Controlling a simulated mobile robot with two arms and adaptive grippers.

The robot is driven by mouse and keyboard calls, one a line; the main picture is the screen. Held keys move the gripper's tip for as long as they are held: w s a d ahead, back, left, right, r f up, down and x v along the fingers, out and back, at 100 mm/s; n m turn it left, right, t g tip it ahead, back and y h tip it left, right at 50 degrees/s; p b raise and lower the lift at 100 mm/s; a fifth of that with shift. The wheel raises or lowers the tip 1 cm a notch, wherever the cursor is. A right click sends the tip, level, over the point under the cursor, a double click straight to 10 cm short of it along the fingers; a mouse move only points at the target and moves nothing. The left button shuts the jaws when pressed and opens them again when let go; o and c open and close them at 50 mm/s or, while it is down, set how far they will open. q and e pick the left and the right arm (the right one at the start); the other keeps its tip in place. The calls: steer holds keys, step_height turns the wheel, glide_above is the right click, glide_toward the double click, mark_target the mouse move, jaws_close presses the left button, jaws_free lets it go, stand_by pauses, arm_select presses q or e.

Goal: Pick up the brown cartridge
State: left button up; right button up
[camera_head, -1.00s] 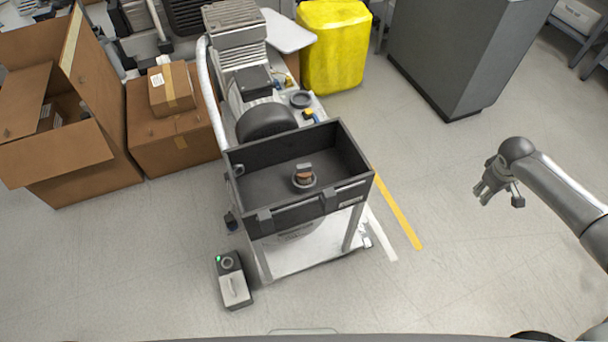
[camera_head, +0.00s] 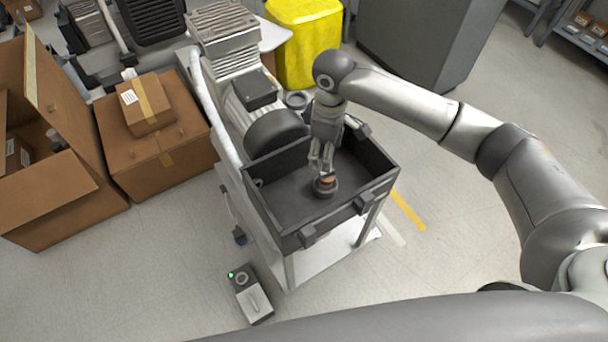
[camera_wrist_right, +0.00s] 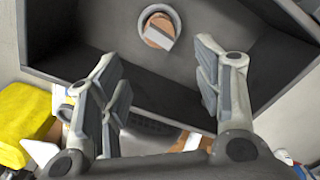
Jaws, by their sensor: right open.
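The brown cartridge (camera_head: 327,181) sits in a dark round holder on the floor of the black open bin (camera_head: 285,211). In the right wrist view the cartridge (camera_wrist_right: 158,31) shows as a brown disc with a pale grey bar across it, inside a light ring. My right gripper (camera_head: 322,165) reaches down into the bin, just above and behind the cartridge. In the wrist view its fingers (camera_wrist_right: 160,85) are spread wide with nothing between them, and the cartridge lies beyond the fingertips. My left gripper is not in view.
The bin's walls (camera_head: 380,165) stand around the cartridge. The compressor (camera_head: 255,105) is behind the bin. Cardboard boxes (camera_head: 165,140) stand to the left, a yellow container (camera_head: 305,45) and grey cabinet (camera_head: 430,40) behind. A small grey device (camera_head: 250,295) lies on the floor in front.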

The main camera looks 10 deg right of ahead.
mark_target(327, 176)
steer(key=f, duration=0.3)
steer(key=d+f, duration=0.1)
steer(key=shift+s+d+f, duration=0.1)
steer(key=shift+s+f, duration=0.2)
steer(key=shift+f, duration=0.35)
steer(key=f, duration=0.4)
steer(key=shift+a+f, duration=0.2)
steer(key=shift+f, duration=0.25)
steer(key=shift+c, duration=0.5)
steer(key=c, duration=1)
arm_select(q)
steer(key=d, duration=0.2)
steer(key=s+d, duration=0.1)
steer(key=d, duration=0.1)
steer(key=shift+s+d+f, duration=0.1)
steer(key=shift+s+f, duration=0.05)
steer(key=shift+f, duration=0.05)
arm_select(e)
steer(key=shift+r, duration=0.1)
